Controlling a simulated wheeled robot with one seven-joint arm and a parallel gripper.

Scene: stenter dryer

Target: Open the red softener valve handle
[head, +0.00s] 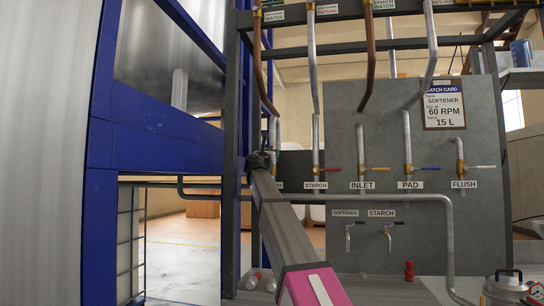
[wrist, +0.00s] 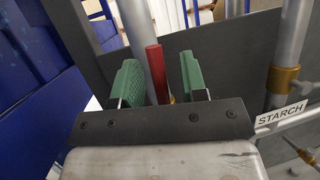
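In the wrist view, the red valve handle (wrist: 156,72) stands upright between the two green finger pads of my gripper (wrist: 161,78). Narrow gaps show on both sides of the handle, so my gripper is open around it and not clamped. A grey vertical pipe runs behind the handle. In the head view, my gripper (head: 260,159) is at the left end of the valve row, left of the STARCH label (head: 315,185). There my gripper and arm hide this handle, its valve body and most of its label.
Other valves stand to the right: STARCH with a red handle (head: 333,168), INLET (head: 361,168), PAD (head: 408,167) and FLUSH (head: 461,168). A dark frame post (head: 231,220) stands close left of my gripper. A batch card (head: 443,105) hangs on the grey panel.

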